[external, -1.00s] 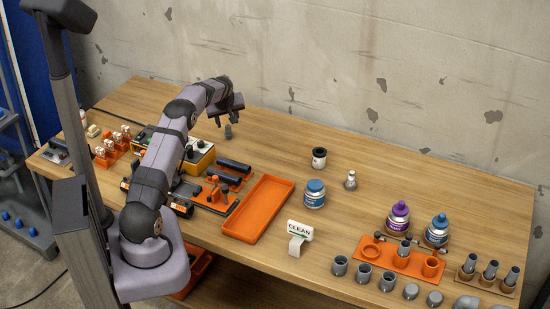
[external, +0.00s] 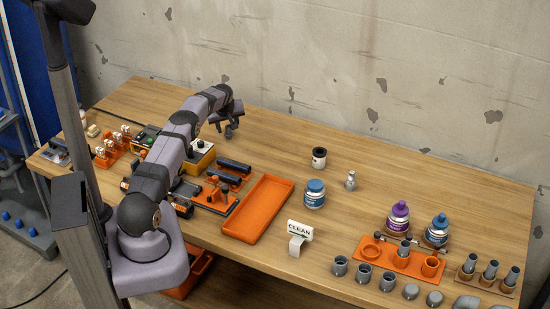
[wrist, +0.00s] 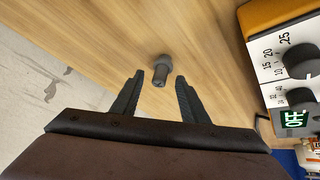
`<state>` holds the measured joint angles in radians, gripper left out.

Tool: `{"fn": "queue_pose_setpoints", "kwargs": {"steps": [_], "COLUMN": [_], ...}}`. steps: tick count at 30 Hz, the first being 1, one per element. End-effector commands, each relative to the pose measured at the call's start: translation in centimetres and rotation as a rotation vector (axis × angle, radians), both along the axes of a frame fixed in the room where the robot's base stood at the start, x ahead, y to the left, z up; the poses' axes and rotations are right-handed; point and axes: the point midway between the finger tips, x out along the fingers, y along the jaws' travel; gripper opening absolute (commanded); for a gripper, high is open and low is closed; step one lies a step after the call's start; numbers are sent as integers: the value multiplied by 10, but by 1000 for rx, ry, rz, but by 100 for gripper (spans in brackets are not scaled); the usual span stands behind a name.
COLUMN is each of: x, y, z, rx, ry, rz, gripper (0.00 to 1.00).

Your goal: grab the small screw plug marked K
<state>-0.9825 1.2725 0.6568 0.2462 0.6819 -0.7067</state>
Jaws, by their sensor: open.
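A small grey plug (wrist: 162,66) stands on the wooden table in the wrist view, ahead of my fingertips and roughly centred between them. No letter can be read on it. In the external view the plug (external: 229,132) shows as a small dark shape by the fingers, partly hidden. My gripper (wrist: 159,78) is open and empty, its two dark fingers pointing at the plug. In the external view my gripper (external: 225,124) is low over the back left of the table.
An orange and white control box (external: 199,157) with knobs stands close to the gripper; it fills the right of the wrist view. An orange tray (external: 258,208) and a blue-lidded jar (external: 314,194) are further right. The table behind the tray is clear.

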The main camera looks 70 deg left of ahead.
Motion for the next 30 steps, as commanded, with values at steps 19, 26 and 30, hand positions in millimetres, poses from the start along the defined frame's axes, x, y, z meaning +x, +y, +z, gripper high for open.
{"fn": "queue_pose_setpoints", "kwargs": {"steps": [19, 26, 30], "x": [0, 1, 1], "y": [0, 1, 1], "z": [0, 17, 39], "rx": [0, 3, 3], "ry": [0, -1, -2], "rz": [0, 0, -1], "gripper": [0, 0, 0]}}
